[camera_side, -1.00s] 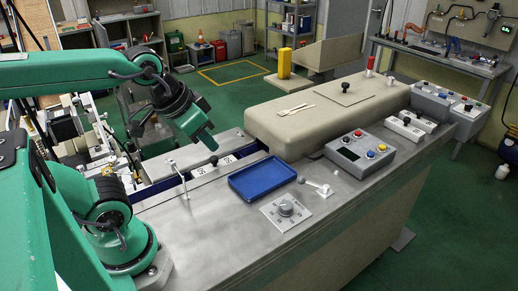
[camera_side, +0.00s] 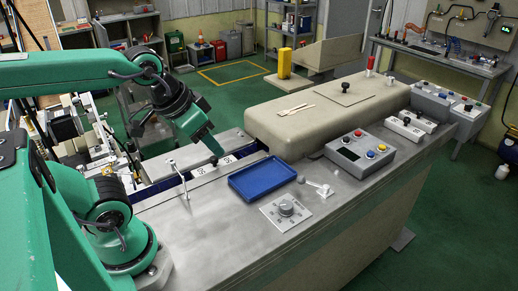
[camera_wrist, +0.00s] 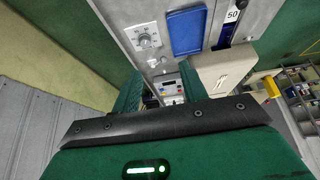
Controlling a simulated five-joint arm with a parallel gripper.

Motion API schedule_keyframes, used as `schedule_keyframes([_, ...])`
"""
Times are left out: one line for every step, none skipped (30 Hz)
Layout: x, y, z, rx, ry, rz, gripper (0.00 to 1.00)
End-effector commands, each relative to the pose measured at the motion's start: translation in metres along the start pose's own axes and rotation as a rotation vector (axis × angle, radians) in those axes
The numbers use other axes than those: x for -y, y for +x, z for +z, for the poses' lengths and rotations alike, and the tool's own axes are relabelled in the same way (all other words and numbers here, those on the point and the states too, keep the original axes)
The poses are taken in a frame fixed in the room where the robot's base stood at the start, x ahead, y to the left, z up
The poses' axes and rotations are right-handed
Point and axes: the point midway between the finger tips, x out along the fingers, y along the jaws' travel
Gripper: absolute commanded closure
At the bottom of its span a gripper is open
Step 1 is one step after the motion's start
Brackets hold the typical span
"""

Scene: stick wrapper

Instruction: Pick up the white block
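No loose piece can be clearly singled out as the white block. My gripper (camera_side: 216,153) points down and right above the rail, left of the tray. In the wrist view its green fingers (camera_wrist: 161,90) stand apart with nothing visible held between them.
A beige cover (camera_side: 270,130) with two pale sticks (camera_side: 296,110) on top lies behind. A thin post (camera_side: 178,178) rises near my gripper.

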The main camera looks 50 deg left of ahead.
Motion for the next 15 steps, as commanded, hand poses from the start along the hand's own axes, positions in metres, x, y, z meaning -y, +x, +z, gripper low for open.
schedule_keyframes([0.0,0.0,0.0,0.0,0.0,0.0,0.49])
schedule_keyframes([0.0,0.0,0.0,0.0,0.0,0.0,0.49])
schedule_keyframes([0.0,0.0,0.0,0.0,0.0,0.0,0.49])
schedule_keyframes([0.0,0.0,0.0,0.0,0.0,0.0,0.49])
schedule_keyframes([0.0,0.0,0.0,0.0,0.0,0.0,0.49])
schedule_keyframes([0.0,0.0,0.0,0.0,0.0,0.0,0.49])
schedule_keyframes([0.0,0.0,0.0,0.0,0.0,0.0,0.49])
schedule_keyframes([0.0,0.0,0.0,0.0,0.0,0.0,0.49])
schedule_keyframes([0.0001,0.0,-0.0002,0.0,-0.001,0.0,0.49])
schedule_keyframes([0.0004,0.0002,-0.0004,0.001,-0.002,-0.001,0.49])
schedule_keyframes([0.0007,0.0004,-0.0008,0.002,-0.004,-0.001,0.49])
schedule_keyframes([0.0014,0.0008,-0.0016,0.004,-0.007,-0.003,0.49])
schedule_keyframes([0.0021,0.0013,-0.0024,0.007,-0.011,-0.004,0.49])
schedule_keyframes([0.003,0.0019,-0.0035,0.01,-0.016,-0.006,0.49])
schedule_keyframes([0.0045,0.0032,-0.0052,0.016,-0.023,-0.009,0.49])
